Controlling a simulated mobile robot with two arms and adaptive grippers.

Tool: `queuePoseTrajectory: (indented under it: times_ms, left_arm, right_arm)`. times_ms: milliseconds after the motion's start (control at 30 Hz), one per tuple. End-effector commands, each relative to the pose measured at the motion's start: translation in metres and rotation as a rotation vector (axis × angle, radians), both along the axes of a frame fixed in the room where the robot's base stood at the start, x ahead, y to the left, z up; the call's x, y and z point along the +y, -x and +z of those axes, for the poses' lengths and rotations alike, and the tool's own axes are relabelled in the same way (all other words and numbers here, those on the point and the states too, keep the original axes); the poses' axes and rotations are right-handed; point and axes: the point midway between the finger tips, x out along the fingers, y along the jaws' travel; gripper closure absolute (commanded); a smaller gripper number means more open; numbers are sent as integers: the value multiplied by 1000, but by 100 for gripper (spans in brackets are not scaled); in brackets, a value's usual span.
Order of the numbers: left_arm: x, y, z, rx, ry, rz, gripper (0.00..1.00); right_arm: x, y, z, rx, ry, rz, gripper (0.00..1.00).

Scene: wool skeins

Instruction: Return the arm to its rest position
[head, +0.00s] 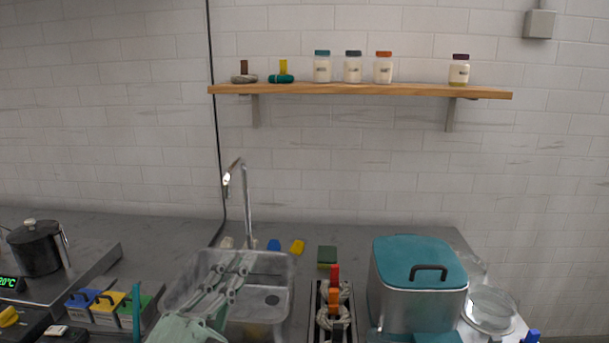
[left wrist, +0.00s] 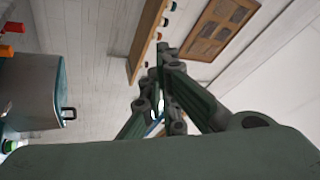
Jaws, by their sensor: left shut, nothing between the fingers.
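My left arm comes in from the bottom left of the head view, and its green-grey gripper (head: 231,266) is in front of the clear plastic tub (head: 284,312). The fingers point up and away, and I see nothing held between them. In the left wrist view the same gripper (left wrist: 161,62) shows its dark green fingers closed together, with the wall and the shelf behind. It hides part of the tub. My right gripper is in neither view.
A metal box with a teal lid (head: 418,262) stands right of the tub. Between them a rack holds wool skeins (head: 335,318) with red and orange tags. A faucet (head: 245,205) rises behind the tub. The wooden shelf (head: 360,90) carries jars and two skeins. A dark pot (head: 35,250) stands left.

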Motion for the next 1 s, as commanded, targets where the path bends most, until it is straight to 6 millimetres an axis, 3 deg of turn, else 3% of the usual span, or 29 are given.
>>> queuePoseTrajectory:
  times_ms: [33,167,267,400,500,600,867,1000]
  left_arm:
    - [21,-6,-35,155,94,62,100]
    - [64,-3,-124,516,290,209,100]
    - [85,21,-194,777,412,315,100]
    - [101,77,-277,1110,546,452,100]
    - [105,119,-318,1297,609,530,100]
    - [104,158,-345,1449,654,591,100]
    - [97,254,-386,1777,729,729,100]
    - [96,237,-429,1779,715,732,100]
  right_arm:
    - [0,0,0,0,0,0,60]
    - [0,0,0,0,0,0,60]
    - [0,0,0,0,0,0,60]
    - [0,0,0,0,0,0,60]
    - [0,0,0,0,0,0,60]
    - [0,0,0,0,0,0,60]
    - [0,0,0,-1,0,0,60]
    - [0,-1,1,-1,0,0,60]
